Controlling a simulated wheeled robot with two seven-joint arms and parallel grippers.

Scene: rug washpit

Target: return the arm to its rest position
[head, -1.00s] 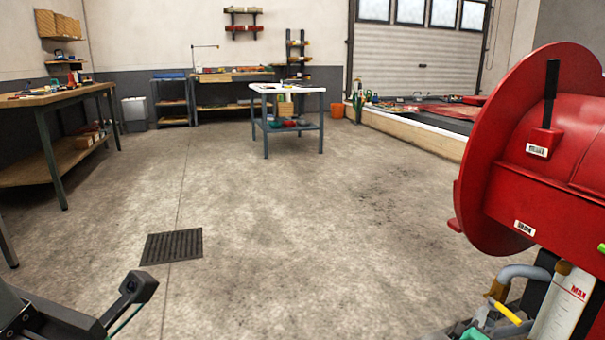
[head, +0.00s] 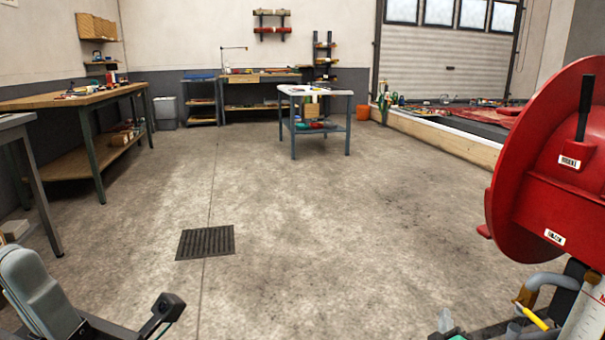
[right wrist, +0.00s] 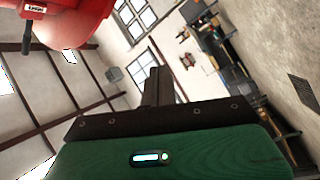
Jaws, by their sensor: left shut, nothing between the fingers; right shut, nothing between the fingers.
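Part of my left arm (head: 45,295) shows at the lower left of the head view, with a grey link and a dark bracket beside it. The fingers of my left gripper are not visible there. My right gripper (right wrist: 158,78) shows in the right wrist view, its dark fingers together above a green body, with nothing between them. It points up toward the wall and windows.
A red drum machine (head: 540,190) stands close on the right and shows at the right wrist view's upper left (right wrist: 75,22). A workbench (head: 95,97) is at left. A small table (head: 335,92) stands further back. The middle floor is open around a drain grate (head: 206,242).

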